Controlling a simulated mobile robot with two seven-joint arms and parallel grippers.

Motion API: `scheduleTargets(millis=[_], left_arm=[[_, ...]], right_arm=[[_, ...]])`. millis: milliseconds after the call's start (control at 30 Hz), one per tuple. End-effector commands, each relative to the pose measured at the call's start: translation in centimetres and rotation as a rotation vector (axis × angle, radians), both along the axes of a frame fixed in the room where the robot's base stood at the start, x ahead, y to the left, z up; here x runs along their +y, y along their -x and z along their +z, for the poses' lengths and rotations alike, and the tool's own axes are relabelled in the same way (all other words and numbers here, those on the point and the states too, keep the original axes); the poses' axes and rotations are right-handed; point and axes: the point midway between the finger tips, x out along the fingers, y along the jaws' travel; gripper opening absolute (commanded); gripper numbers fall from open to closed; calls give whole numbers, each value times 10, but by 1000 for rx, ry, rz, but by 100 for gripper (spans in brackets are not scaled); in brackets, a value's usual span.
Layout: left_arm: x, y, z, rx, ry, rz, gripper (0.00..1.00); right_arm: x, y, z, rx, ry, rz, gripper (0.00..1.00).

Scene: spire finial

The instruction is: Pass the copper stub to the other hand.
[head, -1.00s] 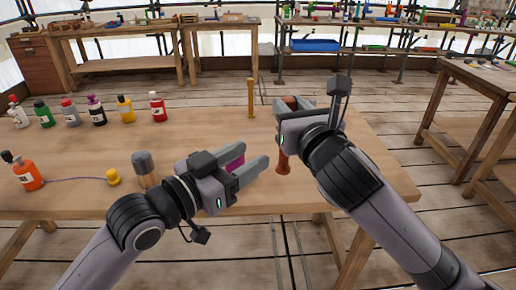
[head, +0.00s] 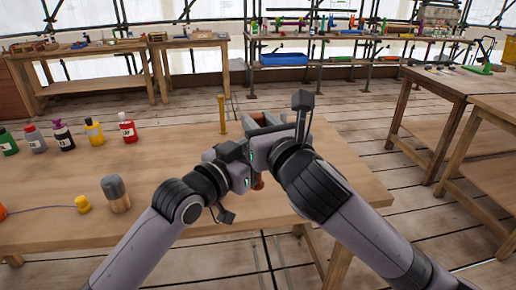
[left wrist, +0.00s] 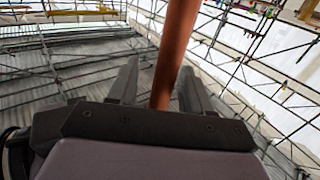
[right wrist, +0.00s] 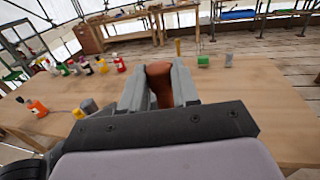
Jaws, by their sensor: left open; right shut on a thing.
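The copper stub (right wrist: 160,85) is a reddish-brown rod. In the right wrist view its end sits between the fingers of my right gripper (right wrist: 158,92), which is shut on it. In the head view its lower end (head: 258,182) shows below my right gripper (head: 266,122); the rest is mostly hidden. In the left wrist view the stub (left wrist: 173,55) runs between the two fingers of my left gripper (left wrist: 158,82). The left fingers are open, with a gap visible on the left of the stub. In the head view the left fingers are hidden behind the right gripper.
On the wooden table (head: 150,222) several bottles stand at the left, with a grey-topped wooden cylinder (head: 115,195) and a yellow knob (head: 83,204). A thin yellow-brown post (head: 222,115) stands at the back edge.

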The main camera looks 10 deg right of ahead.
Motion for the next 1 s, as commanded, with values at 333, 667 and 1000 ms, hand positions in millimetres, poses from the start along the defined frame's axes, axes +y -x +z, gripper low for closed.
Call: scheduleTargets(millis=[333, 667, 1000], left_arm=[[-1, -1, 0, 1, -1, 0, 33], [-2, 0, 1, -1, 2, -3, 0], [-1, 0, 1, -1, 1, 0, 0]], right_arm=[[0, 0, 1, -2, 0, 0, 0], [0, 0, 1, -2, 0, 0, 60], [-1, 4, 0, -1, 0, 0, 60]])
